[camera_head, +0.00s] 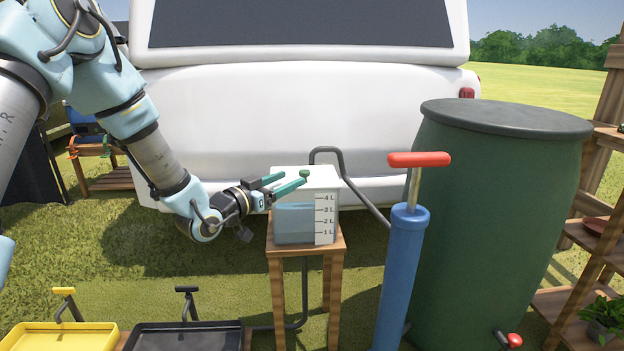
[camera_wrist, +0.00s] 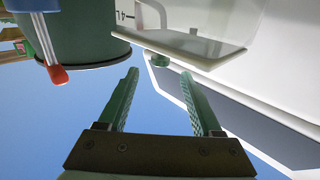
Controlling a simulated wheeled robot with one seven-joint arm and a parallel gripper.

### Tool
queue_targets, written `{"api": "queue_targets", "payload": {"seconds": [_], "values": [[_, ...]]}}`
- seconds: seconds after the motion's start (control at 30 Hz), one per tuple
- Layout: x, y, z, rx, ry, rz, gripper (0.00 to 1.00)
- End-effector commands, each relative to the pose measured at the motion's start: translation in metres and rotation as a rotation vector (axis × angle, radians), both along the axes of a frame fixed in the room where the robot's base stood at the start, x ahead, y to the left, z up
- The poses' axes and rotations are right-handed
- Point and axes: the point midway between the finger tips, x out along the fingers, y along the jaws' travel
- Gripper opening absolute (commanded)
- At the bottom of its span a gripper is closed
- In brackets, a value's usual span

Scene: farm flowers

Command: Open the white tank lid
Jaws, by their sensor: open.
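The white tank (camera_head: 325,200) stands on a small wooden stand, with a litre scale on its front and bluish liquid visible low inside. Its flat white lid (camera_head: 285,171) lies closed on top and carries a small green knob (camera_head: 304,174). My gripper (camera_head: 290,183) is open and empty at the tank's top, its green fingers pointing toward the knob. In the wrist view the knob (camera_wrist: 160,60) sits just beyond and between the fingertips (camera_wrist: 160,75), apart from both. The tank's edge (camera_wrist: 195,50) shows above it in that view.
A blue pump (camera_head: 397,275) with a red handle stands right of the wooden stand (camera_head: 334,262), before a large green barrel (camera_head: 490,220). A dark hose (camera_head: 350,180) runs behind the tank. A white vehicle (camera_head: 300,110) fills the background. Yellow (camera_head: 60,338) and black (camera_head: 187,338) trays lie front left.

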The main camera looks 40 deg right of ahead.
Motion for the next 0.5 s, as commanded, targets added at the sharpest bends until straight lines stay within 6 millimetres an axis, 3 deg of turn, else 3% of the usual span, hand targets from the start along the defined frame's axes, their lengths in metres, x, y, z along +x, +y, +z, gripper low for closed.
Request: {"api": "queue_targets", "payload": {"seconds": [0.5], "values": [[0.008, -0.085, 0.0, 0.001, 0.0, 0.001, 0.66]]}}
